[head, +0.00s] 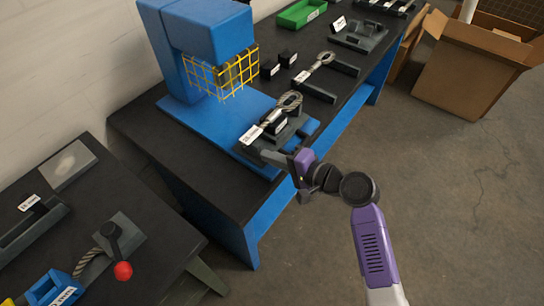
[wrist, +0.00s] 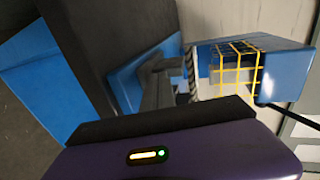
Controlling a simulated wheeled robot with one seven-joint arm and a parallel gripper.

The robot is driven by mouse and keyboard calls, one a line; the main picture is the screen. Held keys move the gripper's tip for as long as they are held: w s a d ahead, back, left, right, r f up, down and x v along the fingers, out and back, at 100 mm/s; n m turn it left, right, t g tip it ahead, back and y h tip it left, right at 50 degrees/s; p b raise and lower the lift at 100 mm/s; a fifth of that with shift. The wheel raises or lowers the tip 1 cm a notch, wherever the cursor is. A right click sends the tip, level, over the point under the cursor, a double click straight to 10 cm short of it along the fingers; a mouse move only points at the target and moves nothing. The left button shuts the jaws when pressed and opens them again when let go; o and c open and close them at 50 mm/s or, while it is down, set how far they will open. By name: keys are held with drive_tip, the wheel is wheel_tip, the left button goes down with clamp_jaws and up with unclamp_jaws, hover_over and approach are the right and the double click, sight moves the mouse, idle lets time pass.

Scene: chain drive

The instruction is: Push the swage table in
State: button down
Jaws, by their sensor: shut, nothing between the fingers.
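The swage table (head: 284,137) is a dark sliding block on the blue base of the blue press (head: 202,45). It carries a wire rope with a looped eye (head: 289,102) and a white label. A yellow cage guard (head: 232,73) covers the front of the press head; the guard also shows in the wrist view (wrist: 237,65). My gripper (head: 268,156) is shut and empty at the near edge of the swage table. I cannot tell whether it touches the table. In the wrist view the dark table (wrist: 157,82) lies ahead, partly hidden by my gripper body.
The black bench (head: 145,125) with blue legs holds the press, dark fixtures, a second looped rope (head: 325,58) and a green tray (head: 301,13). A lower left bench has a red-knobbed lever (head: 123,270). Cardboard boxes (head: 465,70) stand at upper right. Floor on the right is clear.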

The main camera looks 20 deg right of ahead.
sight(224, 136)
drive_tip(key=shift+w, duration=0.1)
drive_tip(key=w+a+b, duration=0.1)
drive_tip(key=w+a, duration=0.2)
drive_tip(key=w, duration=0.1)
drive_tip(key=w+a+b, duration=0.1)
drive_tip(key=w+a, duration=0.2)
drive_tip(key=w, duration=0.2)
drive_tip(key=w+a+b, duration=0.1)
drive_tip(key=w+a, duration=0.3)
drive_tip(key=shift+w, duration=0.25)
drive_tip(key=shift+w+a, duration=0.1)
drive_tip(key=shift+w, duration=0.15)
drive_tip(key=shift+r, duration=0.1)
